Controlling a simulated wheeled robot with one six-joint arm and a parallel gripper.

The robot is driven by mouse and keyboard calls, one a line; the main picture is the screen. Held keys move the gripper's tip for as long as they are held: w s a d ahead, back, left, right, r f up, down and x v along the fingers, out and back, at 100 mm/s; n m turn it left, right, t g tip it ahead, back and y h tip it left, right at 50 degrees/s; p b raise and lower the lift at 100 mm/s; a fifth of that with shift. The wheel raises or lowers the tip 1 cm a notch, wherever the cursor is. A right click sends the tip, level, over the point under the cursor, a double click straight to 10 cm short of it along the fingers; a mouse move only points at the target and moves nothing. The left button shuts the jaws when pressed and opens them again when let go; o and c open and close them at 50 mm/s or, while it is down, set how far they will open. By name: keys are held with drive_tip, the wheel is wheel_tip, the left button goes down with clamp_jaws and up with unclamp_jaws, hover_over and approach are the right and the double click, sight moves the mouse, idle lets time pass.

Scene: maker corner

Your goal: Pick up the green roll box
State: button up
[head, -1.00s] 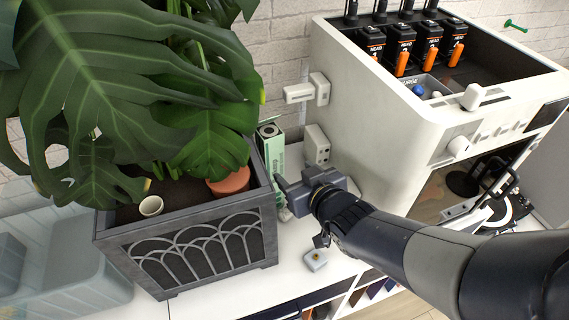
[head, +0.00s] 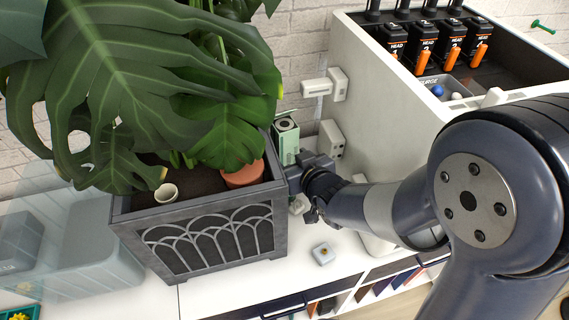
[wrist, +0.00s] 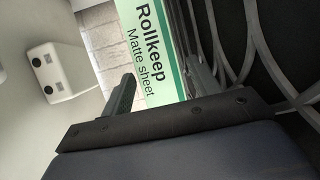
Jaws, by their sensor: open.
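The green roll box (head: 287,141) stands upright between the planter and the white machine. In the head view its lower part is hidden behind my arm and gripper. In the head view my gripper (head: 298,165) is close in front of the box.
The dark planter (head: 212,237) with a large leafy plant stands close on the left of the box. The white machine (head: 372,120) stands on the right. A white socket block (head: 331,139) sits behind my gripper. A small grey item (head: 323,254) lies on the white shelf top.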

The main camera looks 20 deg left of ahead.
sight(289, 156)
drive_tip(key=shift+p+x, duration=0.45)
drive_tip(key=shift+x, duration=1.45)
drive_tip(key=shift+d+f, duration=0.1)
drive_tip(key=shift+d, duration=0.05)
drive_tip(key=c, duration=1.2)
clamp_jaws()
